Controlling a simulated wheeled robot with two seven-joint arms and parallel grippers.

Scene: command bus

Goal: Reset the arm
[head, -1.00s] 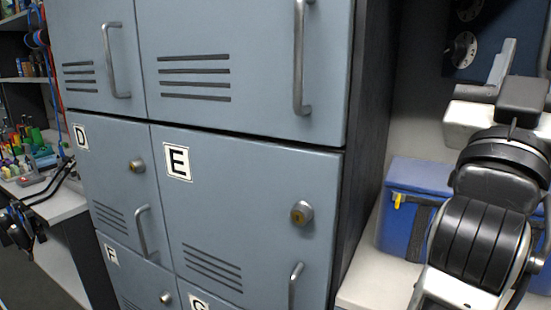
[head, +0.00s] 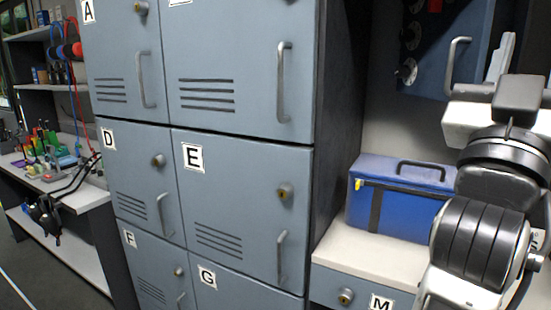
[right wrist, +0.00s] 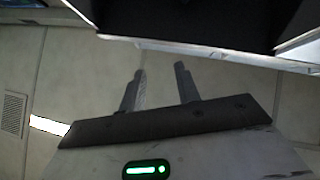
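My right arm (head: 480,235) is raised and bent at the right edge of the head view. My right gripper (right wrist: 160,85) shows in the right wrist view, with its two grey fingers apart and nothing between them. It is over a pale tiled floor (right wrist: 70,75). A dark open space with white edges lies beyond the fingers.
Grey-blue lockers (head: 240,170) with handles fill the middle. A blue cooler box (head: 400,205) sits on a pale counter (head: 365,258) to their right. A workbench (head: 70,200) with tools stands at the left, beside dark open floor (head: 50,270).

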